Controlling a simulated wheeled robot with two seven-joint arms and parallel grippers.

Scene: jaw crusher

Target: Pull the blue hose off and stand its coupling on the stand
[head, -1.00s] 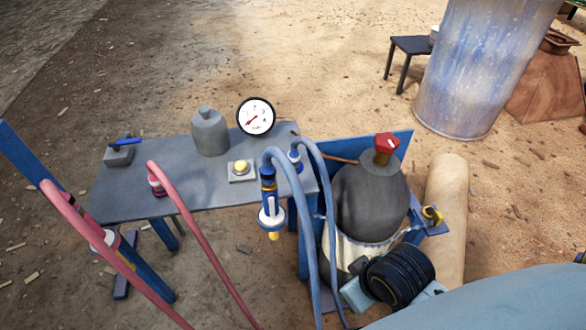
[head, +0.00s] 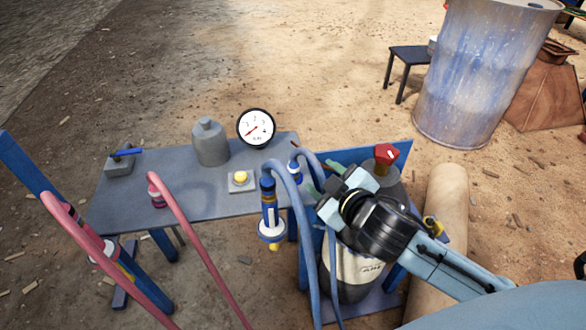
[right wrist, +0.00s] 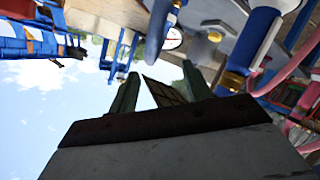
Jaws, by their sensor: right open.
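A blue hose (head: 303,225) arches up to a dark blue coupling (head: 268,190), which sits upright in a white-and-blue fitting at the table's front edge. A second blue hose run (head: 333,265) rises to another blue coupling (head: 295,166) at the table's right end. I cannot tell which part is the stand. My right gripper (head: 318,184) is open, just right of the hoses, pointing up and left. In the right wrist view its two greenish fingers (right wrist: 160,82) are apart with nothing between them, and blue hose (right wrist: 157,35) shows beyond them. My left gripper is not in view.
The grey table (head: 120,200) holds a grey bottle (head: 210,145), a gauge (head: 256,128) and a yellow button (head: 240,178). Pink hoses (head: 190,225) run at the left. A red-topped cylinder (head: 386,156) stands behind my right arm. A blue barrel (head: 475,80) stands farther back.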

